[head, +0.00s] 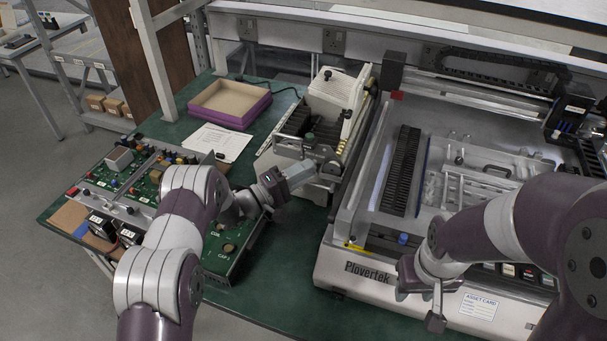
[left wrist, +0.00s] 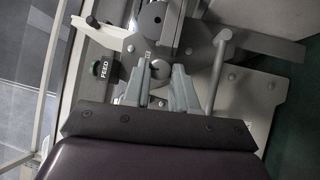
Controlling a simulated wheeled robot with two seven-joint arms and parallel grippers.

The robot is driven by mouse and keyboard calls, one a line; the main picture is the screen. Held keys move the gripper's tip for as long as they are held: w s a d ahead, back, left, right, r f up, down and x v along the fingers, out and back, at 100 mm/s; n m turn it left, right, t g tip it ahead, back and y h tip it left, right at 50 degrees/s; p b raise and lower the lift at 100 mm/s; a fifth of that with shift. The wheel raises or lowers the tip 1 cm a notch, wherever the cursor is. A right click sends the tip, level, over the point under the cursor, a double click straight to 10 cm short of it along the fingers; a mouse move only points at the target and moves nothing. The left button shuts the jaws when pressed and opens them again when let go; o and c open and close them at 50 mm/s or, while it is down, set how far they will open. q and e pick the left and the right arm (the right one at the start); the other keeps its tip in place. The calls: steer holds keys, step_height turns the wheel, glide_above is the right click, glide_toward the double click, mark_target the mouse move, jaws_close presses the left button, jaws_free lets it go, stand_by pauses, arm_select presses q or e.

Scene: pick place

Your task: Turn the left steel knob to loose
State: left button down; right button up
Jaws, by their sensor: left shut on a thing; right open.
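My left gripper (head: 302,172) reaches the near end of the white-and-grey feeder machine (head: 326,97) in the head view. In the left wrist view my left gripper (left wrist: 158,82) has its two grey fingers on either side of a small round steel knob (left wrist: 159,68) and is shut on it. A label beside the knob is too small to read. In the head view the knob is hidden behind the gripper. My right gripper (head: 420,302) is open and empty in front of the large Plovertek machine (head: 367,271).
Circuit panels (head: 130,168) lie left of my left arm. A purple tray (head: 229,119) and paper (head: 213,141) lie behind.

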stand_by(0.4)
arm_select(q)
steer(key=c, duration=0.9)
jaws_free()
steer(key=shift+a, duration=0.1)
steer(key=b+v, duration=0.2)
steer(key=v, duration=1)
steer(key=shift+s+a, duration=0.2)
steer(key=shift+a, duration=0.05)
